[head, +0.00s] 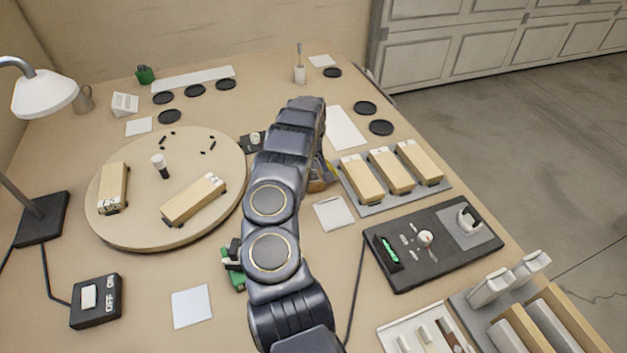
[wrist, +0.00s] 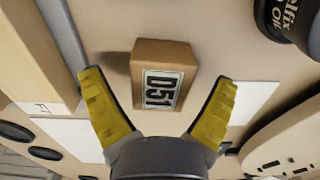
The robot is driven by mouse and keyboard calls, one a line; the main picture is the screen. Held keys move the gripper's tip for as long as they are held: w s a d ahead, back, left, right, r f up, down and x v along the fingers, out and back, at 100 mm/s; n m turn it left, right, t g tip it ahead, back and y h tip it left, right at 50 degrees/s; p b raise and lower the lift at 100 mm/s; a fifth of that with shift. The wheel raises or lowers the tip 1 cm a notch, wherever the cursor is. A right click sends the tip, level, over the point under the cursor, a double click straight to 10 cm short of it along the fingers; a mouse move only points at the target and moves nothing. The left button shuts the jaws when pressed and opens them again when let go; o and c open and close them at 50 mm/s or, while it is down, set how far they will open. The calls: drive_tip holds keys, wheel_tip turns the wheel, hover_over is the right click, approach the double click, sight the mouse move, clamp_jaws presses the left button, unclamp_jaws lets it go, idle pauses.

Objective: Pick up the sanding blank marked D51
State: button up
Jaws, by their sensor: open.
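The sanding blank marked D51 (wrist: 163,62) is a tan block with a white D51 label facing the wrist camera. It lies between the two yellow fingers of my gripper (wrist: 160,84) in the wrist view, with a visible gap on each side. The fingers are spread and hold nothing. How far the block lies beyond the fingertips is hard to tell. In the head view my arm hides most of the gripper and this block, just left of the grey strip with several blanks (head: 364,184).
A round board (head: 140,230) with two blanks and small black pieces lies left of my arm. A black tool tray (head: 400,275) is at right. A black oil container (wrist: 285,18) stands near the block. A lamp (head: 45,95) and switch box (head: 96,301) are far left.

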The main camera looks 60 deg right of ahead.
drive_tip(key=shift+f, duration=0.45)
drive_tip(key=c, duration=1.2)
drive_tip(key=shift+r, duration=0.1)
drive_tip(key=shift+r, duration=0.45)
wheel_tip(320, 180, up, 3)
drive_tip(key=shift+f, duration=0.2)
drive_tip(key=s+a+r, duration=0.2)
drive_tip(key=a+r, duration=0.1)
drive_tip(key=a, duration=0.1)
drive_tip(key=s+a+r, duration=0.2)
drive_tip(key=a+r, duration=0.1)
drive_tip(key=a, duration=0.1)
drive_tip(key=s+a+r, duration=0.1)
drive_tip(key=a+r, duration=0.2)
drive_tip(key=a, duration=0.1)
drive_tip(key=shift+s+a+r, duration=0.2)
drive_tip(key=shift+s+a, duration=0.1)
drive_tip(key=shift+s, duration=0.1)
